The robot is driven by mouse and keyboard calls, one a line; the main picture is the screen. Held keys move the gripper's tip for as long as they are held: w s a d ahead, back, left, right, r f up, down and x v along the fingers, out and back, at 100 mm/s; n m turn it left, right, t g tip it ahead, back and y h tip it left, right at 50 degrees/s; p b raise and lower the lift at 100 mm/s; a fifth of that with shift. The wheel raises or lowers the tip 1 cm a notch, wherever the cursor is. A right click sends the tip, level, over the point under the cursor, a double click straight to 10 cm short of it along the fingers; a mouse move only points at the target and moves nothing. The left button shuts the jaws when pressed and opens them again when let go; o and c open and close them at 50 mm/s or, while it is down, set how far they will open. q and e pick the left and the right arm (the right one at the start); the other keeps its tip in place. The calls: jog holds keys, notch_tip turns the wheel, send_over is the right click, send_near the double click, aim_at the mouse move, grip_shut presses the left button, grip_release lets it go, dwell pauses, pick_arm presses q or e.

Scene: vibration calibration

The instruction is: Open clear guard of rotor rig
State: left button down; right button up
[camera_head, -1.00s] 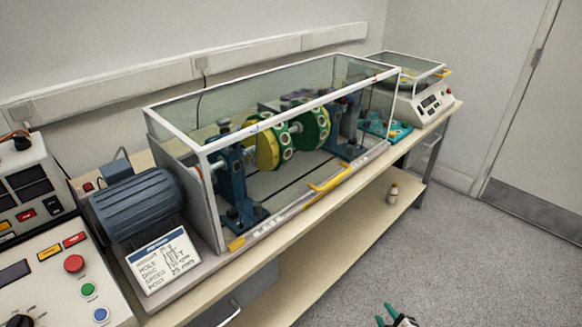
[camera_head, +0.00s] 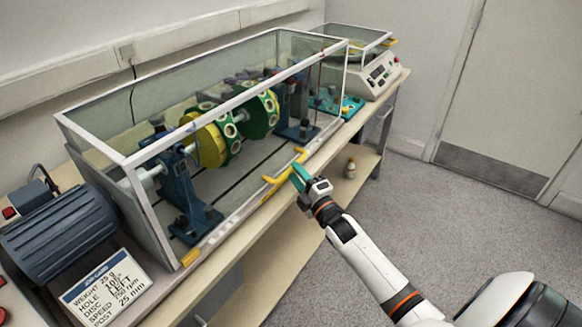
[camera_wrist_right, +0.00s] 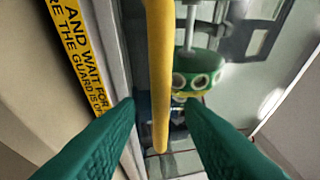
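The clear guard (camera_head: 230,107) is a long white-framed box, down over the rotor rig on the bench. Inside it are a yellow disc (camera_head: 208,146) and a green disc (camera_head: 262,113) on a shaft between blue supports. A yellow handle (camera_head: 281,176) sits on the guard's lower front edge. My right gripper (camera_head: 298,176) is at this handle. In the right wrist view, the yellow handle bar (camera_wrist_right: 160,60) runs between the parted green fingers of my right gripper (camera_wrist_right: 160,102), with gaps visible on both sides. My left gripper is out of view.
A blue motor (camera_head: 65,235) and a text card (camera_head: 105,290) are left of the guard. A teal tray (camera_head: 345,105) and a white instrument (camera_head: 375,75) stand to its right. A small bottle (camera_head: 350,168) is on the lower shelf. The floor in front is clear.

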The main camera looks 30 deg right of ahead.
jog(key=shift+w+r, duration=0.15)
jog(key=shift+w, duration=0.65)
jog(key=shift+w+r, duration=0.1)
jog(key=shift+w, duration=0.7)
grip_shut()
